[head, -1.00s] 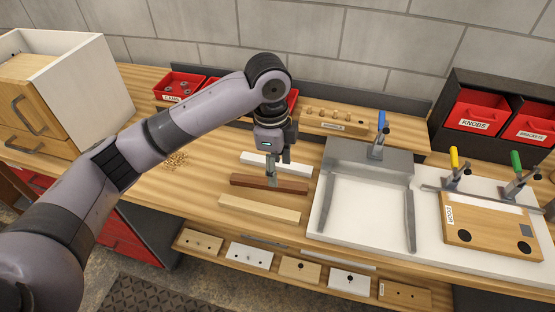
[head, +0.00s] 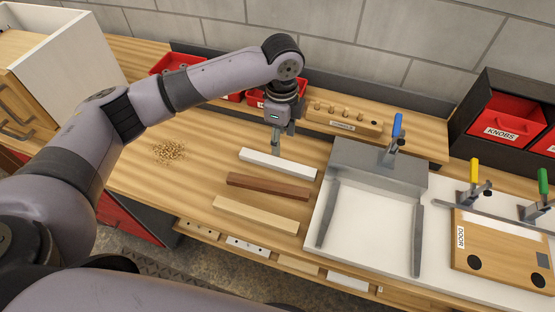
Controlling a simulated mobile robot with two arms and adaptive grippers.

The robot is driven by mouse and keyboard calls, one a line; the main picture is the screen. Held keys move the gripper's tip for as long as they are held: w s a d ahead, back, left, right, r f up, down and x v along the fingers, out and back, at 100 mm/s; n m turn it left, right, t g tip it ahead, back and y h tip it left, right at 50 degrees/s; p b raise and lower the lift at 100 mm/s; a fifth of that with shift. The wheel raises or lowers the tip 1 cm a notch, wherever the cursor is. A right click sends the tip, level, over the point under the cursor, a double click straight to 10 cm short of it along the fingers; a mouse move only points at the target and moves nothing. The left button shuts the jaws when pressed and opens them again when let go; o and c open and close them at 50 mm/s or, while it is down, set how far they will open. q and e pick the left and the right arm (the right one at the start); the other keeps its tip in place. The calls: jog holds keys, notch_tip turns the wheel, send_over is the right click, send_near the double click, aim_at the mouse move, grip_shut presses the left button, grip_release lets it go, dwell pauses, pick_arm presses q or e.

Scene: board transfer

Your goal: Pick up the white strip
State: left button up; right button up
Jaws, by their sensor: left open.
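The white strip (head: 278,165) lies on the wooden bench, behind a dark brown strip (head: 268,187) and a pale wood strip (head: 255,214). All three run roughly parallel. My left gripper (head: 276,150) points down over the white strip near its middle and is open. Its fingertips are at or just above the strip's back edge; I cannot tell whether they touch it. My right gripper does not show.
A grey fixture (head: 378,168) with a blue-handled clamp stands right of the strips. A wooden block with pegs (head: 343,121) and red bins (head: 176,62) are behind. A small pile of wood bits (head: 169,151) lies left. A door panel (head: 503,250) is clamped at right.

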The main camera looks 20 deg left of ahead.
aim_at(277, 162)
pick_arm(q)
notch_tip(277, 162, down, 3)
jog(key=shift+w+f+p, duration=0.1)
jog(key=shift+p, duration=0.2)
jog(key=shift+w+f, duration=0.1)
jog(key=shift+f, duration=0.55)
jog(key=shift+a+f, duration=0.1)
jog(key=shift+f, duration=0.1)
jog(key=f, duration=0.1)
jog(key=f+p, duration=0.1)
jog(key=f, duration=0.1)
jog(key=f+p, duration=0.1)
jog(key=shift+s+a+f, duration=0.25)
jog(key=shift+s+a, duration=0.05)
jog(key=shift+a, duration=0.1)
jog(key=shift+f, duration=0.2)
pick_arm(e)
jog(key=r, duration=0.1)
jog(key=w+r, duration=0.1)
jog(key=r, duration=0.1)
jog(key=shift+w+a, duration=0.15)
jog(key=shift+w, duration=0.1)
pick_arm(q)
jog(key=shift+d, duration=0.1)
jog(key=shift+c, duration=0.5)
grip_shut()
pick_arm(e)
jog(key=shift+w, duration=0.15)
